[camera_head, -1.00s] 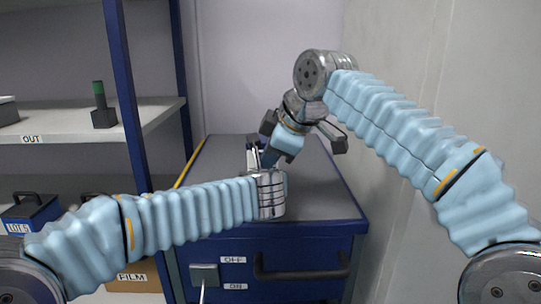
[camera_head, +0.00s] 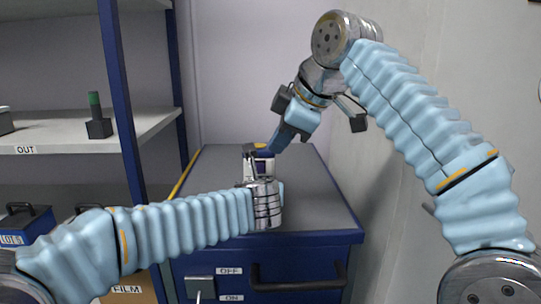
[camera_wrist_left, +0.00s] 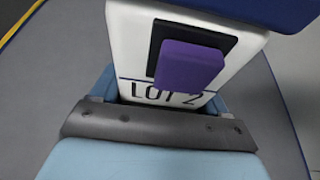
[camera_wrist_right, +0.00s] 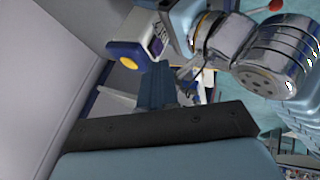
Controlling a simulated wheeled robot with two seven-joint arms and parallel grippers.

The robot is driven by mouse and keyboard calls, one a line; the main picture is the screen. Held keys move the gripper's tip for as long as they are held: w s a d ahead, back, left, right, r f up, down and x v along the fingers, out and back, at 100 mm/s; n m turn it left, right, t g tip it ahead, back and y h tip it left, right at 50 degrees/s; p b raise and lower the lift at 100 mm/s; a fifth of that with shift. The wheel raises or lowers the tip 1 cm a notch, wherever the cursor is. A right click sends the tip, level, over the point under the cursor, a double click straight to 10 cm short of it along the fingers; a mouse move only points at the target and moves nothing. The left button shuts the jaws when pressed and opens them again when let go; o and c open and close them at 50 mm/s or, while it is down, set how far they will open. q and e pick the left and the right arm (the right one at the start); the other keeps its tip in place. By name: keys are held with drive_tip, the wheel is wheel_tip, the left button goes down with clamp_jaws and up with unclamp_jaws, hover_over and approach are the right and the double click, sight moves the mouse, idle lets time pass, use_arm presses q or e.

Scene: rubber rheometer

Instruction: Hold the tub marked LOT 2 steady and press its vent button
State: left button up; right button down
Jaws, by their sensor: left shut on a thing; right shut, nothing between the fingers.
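The tub marked LOT 2 (camera_wrist_left: 135,40) is white with a dark blue top. A purple button (camera_wrist_left: 190,65) stands out from a black plate on its side, above the lettering. My left gripper (camera_wrist_left: 160,98) is shut on the tub from below the lettering. In the head view the tub (camera_head: 260,165) is held above the cabinet top, partly hidden by my gripper. My right gripper (camera_head: 275,148) is shut and empty, up and right of the tub. In the right wrist view its fingertips (camera_wrist_right: 157,68) appear close to the tub (camera_wrist_right: 152,28); I cannot tell whether they touch. A yellow disc (camera_wrist_right: 129,63) shows on the tub's top.
The blue cabinet (camera_head: 318,215) has a grey top with free room around the tub. A shelf (camera_head: 60,140) stands at the left, with a green-topped block (camera_head: 96,115). A wall is close at the right.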

use_arm(q)
drive_tip(key=shift+a+f, duration=0.15)
drive_tip(key=shift+f, duration=0.1)
use_arm(e)
drive_tip(key=shift+v, duration=1.35)
use_arm(q)
drive_tip(key=o, duration=1.3)
drive_tip(key=shift+w, duration=0.1)
drive_tip(key=shift+o, duration=0.5)
use_arm(e)
drive_tip(key=shift+a, duration=0.15)
use_arm(q)
drive_tip(key=shift+r, duration=0.15)
